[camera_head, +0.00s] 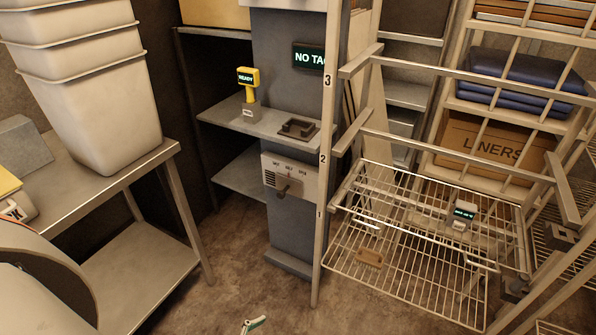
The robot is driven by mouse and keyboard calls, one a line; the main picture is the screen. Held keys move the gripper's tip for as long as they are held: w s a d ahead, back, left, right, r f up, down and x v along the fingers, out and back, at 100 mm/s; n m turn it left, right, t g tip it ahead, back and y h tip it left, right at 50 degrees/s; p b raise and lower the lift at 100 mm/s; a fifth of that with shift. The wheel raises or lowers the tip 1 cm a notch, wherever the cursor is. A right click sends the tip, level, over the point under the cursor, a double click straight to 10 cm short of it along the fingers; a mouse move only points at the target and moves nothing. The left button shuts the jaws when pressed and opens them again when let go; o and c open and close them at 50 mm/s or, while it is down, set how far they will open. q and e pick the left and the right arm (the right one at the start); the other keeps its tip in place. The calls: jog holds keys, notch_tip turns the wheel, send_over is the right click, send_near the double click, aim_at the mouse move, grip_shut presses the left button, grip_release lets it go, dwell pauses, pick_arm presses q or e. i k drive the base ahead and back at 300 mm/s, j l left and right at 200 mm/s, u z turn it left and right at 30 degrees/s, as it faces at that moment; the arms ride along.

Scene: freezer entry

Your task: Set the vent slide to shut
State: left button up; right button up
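The vent panel (289,178) is a pale plate low on the front of the grey column. It has small lettering along its top and dark slots at its left. The vent slide's dark knob (284,190) sticks out below the lettering, near the panel's middle. The lettering is too small to read surely, so I cannot tell the exact setting. Neither of my grippers can be made out in this view, and nothing is seen touching the knob.
A wire rack with a tall post (325,150) stands close right of the panel. A shelf (240,121) above holds a yellow scanner (249,82). A metal table (120,185) with white bins (95,100) is left. A small white-green item (254,325) shows at the bottom edge.

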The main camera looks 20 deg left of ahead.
aim_at(284, 184)
jog(key=u, duration=0.9)
jog(key=i+l+z, duration=0.1)
jog(key=i+z, duration=0.25)
jog(key=i, duration=0.45)
